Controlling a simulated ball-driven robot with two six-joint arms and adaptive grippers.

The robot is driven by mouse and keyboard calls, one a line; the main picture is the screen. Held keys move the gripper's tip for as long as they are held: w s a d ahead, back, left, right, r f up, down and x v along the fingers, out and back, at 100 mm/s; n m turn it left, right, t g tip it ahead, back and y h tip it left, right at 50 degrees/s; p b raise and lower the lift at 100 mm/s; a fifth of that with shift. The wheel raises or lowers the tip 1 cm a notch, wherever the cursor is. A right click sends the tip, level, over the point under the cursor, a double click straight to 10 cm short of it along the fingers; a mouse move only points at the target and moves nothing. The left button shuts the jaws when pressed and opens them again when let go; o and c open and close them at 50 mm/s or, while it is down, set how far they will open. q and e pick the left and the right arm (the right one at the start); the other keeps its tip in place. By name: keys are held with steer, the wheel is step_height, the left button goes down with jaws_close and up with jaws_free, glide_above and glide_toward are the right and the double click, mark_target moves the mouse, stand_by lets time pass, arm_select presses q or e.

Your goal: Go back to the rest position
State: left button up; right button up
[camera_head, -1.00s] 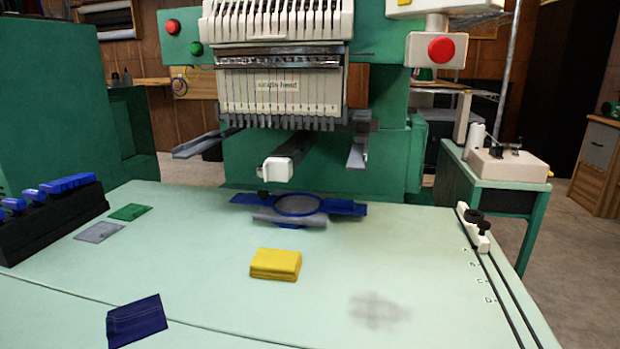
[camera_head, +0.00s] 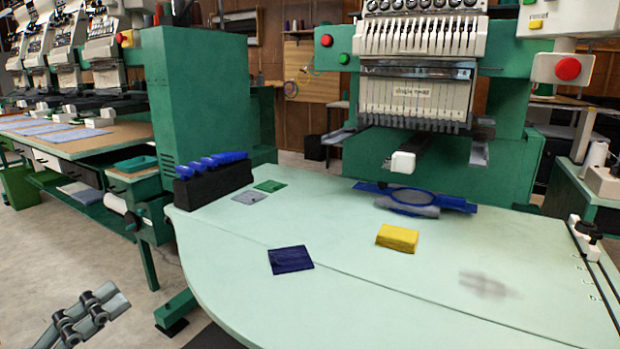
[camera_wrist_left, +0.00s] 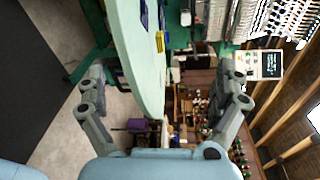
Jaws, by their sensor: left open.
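My left gripper (camera_head: 90,312) shows at the lower left of the head view, over the floor and well left of the table. Its grey fingers also show in the left wrist view (camera_wrist_left: 163,88), spread wide apart with nothing between them. My right gripper is in neither view.
The pale green table (camera_head: 350,300) has a curved left edge. On it are a navy folded cloth (camera_head: 291,260), a yellow folded cloth (camera_head: 397,238), a blue hoop (camera_head: 412,198) and a black rack (camera_head: 213,184). A green cabinet (camera_head: 200,95) stands behind.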

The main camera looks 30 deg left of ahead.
arm_select(q)
steer(key=w+a+f+n+g+y, duration=0.1)
steer(key=w+a+f+n+y, duration=0.15)
steer(key=f, duration=0.55)
steer(key=w+a+f+n+g+y, duration=0.1)
steer(key=a+f+n+y, duration=0.15)
steer(key=f, duration=0.55)
step_height(320, 180, down, 12)
steer(key=s+d+n+g, duration=0.1)
steer(key=s+n+g, duration=0.2)
steer(key=s+d+f+n+g+h, duration=0.1)
steer(key=s+d+f+n+g, duration=0.25)
steer(key=s+f, duration=0.35)
steer(key=s+d+f+n+g, duration=0.3)
steer(key=s+d+f, duration=0.15)
steer(key=f, duration=0.35)
steer(key=s+f+n+g, duration=0.2)
steer(key=s+n, duration=0.1)
steer(key=s, duration=0.4)
steer(key=s+d+f+n+g, duration=0.1)
steer(key=s+f+n+g, duration=0.1)
steer(key=s, duration=0.6)
steer(key=shift+f+n+g+h, duration=0.3)
steer(key=shift+n+g, duration=0.15)
steer(key=shift+n, duration=0.5)
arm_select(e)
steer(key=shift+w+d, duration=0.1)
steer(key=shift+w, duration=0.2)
